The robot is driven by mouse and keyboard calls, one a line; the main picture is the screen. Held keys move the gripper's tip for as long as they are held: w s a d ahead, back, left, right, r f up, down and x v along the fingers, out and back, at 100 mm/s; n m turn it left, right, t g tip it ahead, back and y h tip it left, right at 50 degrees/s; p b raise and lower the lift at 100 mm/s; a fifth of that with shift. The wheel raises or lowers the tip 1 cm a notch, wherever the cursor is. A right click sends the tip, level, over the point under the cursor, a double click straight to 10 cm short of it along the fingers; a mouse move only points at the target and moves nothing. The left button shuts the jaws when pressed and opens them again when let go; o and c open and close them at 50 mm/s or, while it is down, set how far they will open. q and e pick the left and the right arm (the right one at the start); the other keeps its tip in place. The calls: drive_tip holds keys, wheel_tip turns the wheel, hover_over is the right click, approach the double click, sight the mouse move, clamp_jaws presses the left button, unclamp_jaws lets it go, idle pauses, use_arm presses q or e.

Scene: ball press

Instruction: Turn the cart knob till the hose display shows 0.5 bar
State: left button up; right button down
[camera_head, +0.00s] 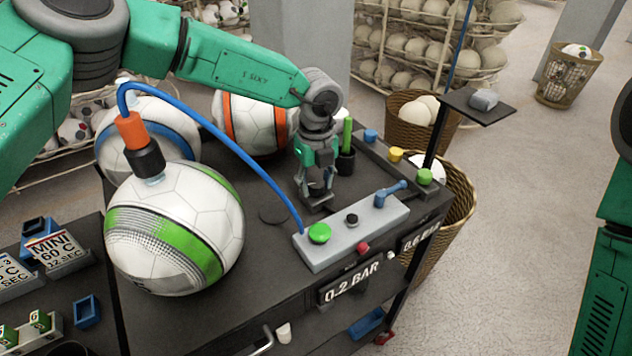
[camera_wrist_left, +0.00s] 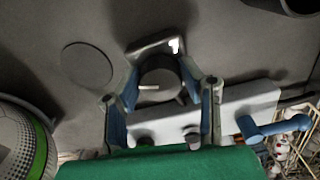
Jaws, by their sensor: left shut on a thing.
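My left gripper (camera_head: 315,192) points down at the cart top (camera_head: 285,295), behind the grey control box (camera_head: 350,232). In the left wrist view its fingers (camera_wrist_left: 160,92) are shut around a dark round knob (camera_wrist_left: 160,77) with a white mark. The head view hides most of this knob behind the fingers. A front display plate (camera_head: 350,282) reads 0.2 BAR. A second plate (camera_head: 418,238) to its right seems to read 0.6 BAR. A blue hose (camera_head: 235,140) runs from the control box to an orange and black fitting (camera_head: 138,142) on a green-banded ball (camera_head: 175,228). My right gripper is out of view.
The control box carries a green button (camera_head: 319,233), a black button (camera_head: 352,219) and a blue lever (camera_head: 390,193). Blue, yellow and green caps (camera_head: 396,154) line the back right. Other balls (camera_head: 253,122) stand behind. Wicker baskets (camera_head: 455,215) stand beside the cart.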

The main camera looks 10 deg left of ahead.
sight(318, 181)
use_arm(q)
drive_tip(key=shift+d, duration=0.1)
drive_tip(key=o, duration=1.2)
drive_tip(key=shift+c, duration=0.2)
wheel_tip(318, 181, up, 12)
drive_tip(key=shift+w, duration=0.1)
